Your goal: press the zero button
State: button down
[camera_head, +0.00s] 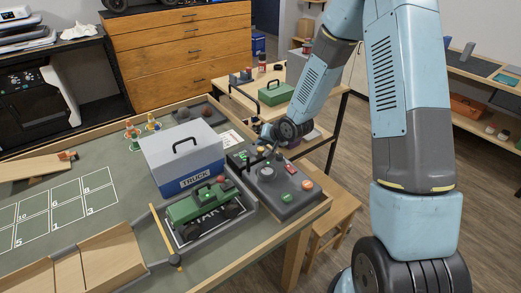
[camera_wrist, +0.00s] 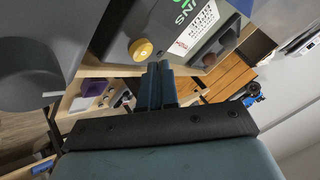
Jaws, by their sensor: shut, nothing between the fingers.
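I cannot read which button is marked zero. In the wrist view a yellow round button (camera_wrist: 140,49) sits on a grey face next to a white label plate (camera_wrist: 197,30). My gripper (camera_wrist: 160,72) is shut and empty, its fingertips just below and right of the yellow button in that view. In the head view my gripper (camera_head: 266,146) is over the panel's far end, partly hidden.
A grey toolbox marked TRUCK (camera_head: 183,157) stands left of the panel. A green crawler (camera_head: 204,207) sits in a bay in front of it. A green box (camera_head: 276,93) lies on the table behind.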

aim_at(263, 150)
jog(key=shift+f, duration=0.1)
dwell(0.3)
jog(key=shift+f, duration=0.25)
jog(key=shift+f, duration=0.35)
dwell(0.8)
jog(key=shift+r, duration=0.8)
jog(key=shift+r, duration=2.5)
